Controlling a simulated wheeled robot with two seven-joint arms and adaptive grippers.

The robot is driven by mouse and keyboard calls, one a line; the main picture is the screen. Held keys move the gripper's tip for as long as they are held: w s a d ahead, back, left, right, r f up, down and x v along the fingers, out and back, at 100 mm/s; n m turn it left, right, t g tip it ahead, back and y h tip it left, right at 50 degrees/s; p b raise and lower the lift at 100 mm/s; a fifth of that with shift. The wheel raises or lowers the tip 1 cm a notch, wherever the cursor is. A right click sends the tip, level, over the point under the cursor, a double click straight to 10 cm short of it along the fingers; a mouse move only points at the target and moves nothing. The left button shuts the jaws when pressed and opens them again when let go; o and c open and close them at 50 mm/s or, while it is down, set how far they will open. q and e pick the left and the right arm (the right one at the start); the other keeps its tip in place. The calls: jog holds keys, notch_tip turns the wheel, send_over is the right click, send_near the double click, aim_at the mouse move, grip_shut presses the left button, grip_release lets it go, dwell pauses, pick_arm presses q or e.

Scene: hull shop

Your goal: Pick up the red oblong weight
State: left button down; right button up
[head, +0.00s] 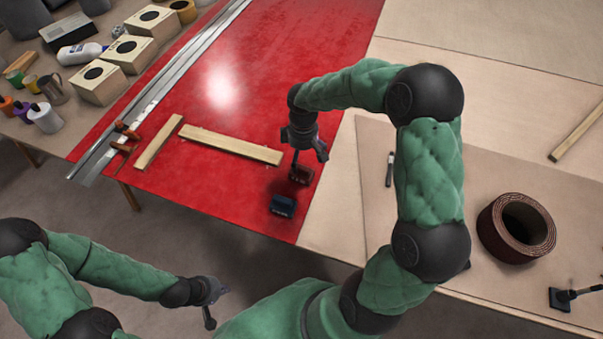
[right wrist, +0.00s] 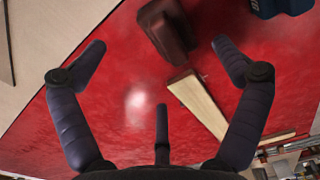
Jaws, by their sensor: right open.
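The red oblong weight (head: 301,175) is a dark red block on the red sheet, near the sheet's right edge in the head view. In the right wrist view the weight (right wrist: 168,28) shows at the top, ahead of and between the spread fingers. My right gripper (head: 305,151) is open and empty, a little above and beside the weight. It also shows in the right wrist view (right wrist: 158,58). My left gripper (head: 212,302) is low at the left, over the floor in front of the table and away from the weight; its finger opening is unclear.
A dark blue weight (head: 283,206) sits close to the red one, nearer the table's front edge. Wooden strips (head: 230,146) lie to the left. A marker-like item (head: 390,169) and a dark roll (head: 516,228) are to the right. The red sheet (head: 250,90) is clear further back.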

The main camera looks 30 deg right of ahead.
aim_at(303, 169)
notch_tip(303, 169, down, 2)
jog(key=shift+f, duration=0.2)
jog(key=shift+s+a+f+b, duration=0.1)
jog(key=shift+f+b, duration=1.5)
jog(key=shift+f, duration=1)
jog(key=shift+r, duration=0.1)
jog(key=shift+c, duration=0.2)
jog(key=c, duration=1.5)
jog(key=shift+c, duration=1.2)
jog(key=shift+r, duration=0.15)
